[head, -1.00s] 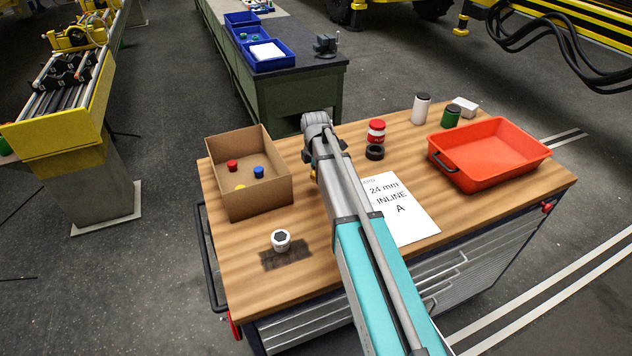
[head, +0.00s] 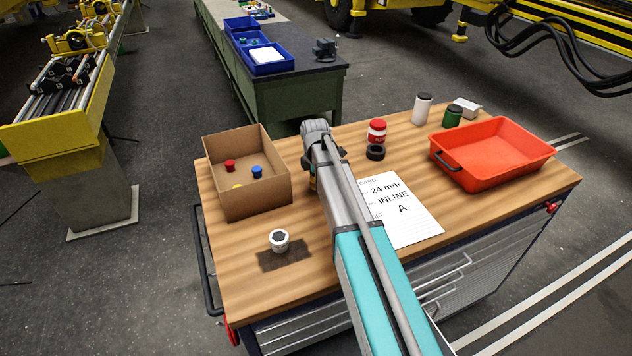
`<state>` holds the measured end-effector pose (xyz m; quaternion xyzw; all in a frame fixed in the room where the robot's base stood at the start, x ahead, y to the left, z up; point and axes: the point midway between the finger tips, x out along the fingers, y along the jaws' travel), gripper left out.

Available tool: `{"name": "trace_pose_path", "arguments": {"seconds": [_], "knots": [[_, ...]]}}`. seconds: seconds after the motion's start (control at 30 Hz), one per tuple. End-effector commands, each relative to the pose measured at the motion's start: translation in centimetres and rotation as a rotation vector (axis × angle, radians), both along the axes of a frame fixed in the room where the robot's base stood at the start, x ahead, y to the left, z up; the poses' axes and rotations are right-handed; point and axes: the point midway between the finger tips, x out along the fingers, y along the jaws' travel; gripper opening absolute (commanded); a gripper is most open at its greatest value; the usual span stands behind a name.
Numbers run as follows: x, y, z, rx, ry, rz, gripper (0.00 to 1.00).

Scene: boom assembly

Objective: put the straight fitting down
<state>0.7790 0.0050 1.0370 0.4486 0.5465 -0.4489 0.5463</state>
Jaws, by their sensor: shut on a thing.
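My arm reaches away over the wooden bench top, and its wrist hides most of my gripper (head: 308,170). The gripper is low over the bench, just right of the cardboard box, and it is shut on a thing. Only a small brass-coloured patch shows beside the arm there. I take the held thing to be the straight fitting, but its shape is hidden, and I cannot tell whether it touches the bench. A white card (head: 405,225) reading "24 mm INLINE A" lies right of my arm, partly covered by it.
The cardboard box (head: 255,197) holds red, blue and yellow caps. A silver round part with a dark hexagon (head: 279,239) sits on a dark patch (head: 286,258). A red-and-white bottle (head: 376,132), a black ring (head: 375,153) and an orange tray (head: 490,172) stand to the right.

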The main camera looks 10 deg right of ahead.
Motion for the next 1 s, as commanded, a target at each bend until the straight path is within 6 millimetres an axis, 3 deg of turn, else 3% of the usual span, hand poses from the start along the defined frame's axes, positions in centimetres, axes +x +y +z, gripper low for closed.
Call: {"name": "trace_pose_path", "arguments": {"seconds": [0.23,0.27,0.43,1.0], "knots": [[0.0,0.04,-0.38,0.0,0.0,0.0,0.0],[0.0,0.04,-0.37,0.0,0.0,0.001,0.48],[0.0,0.06,-0.27,0.0,0.0,0.001,0.79],[0.0,0.11,0.09,0.0,0.0,0.001,0.8]]}}
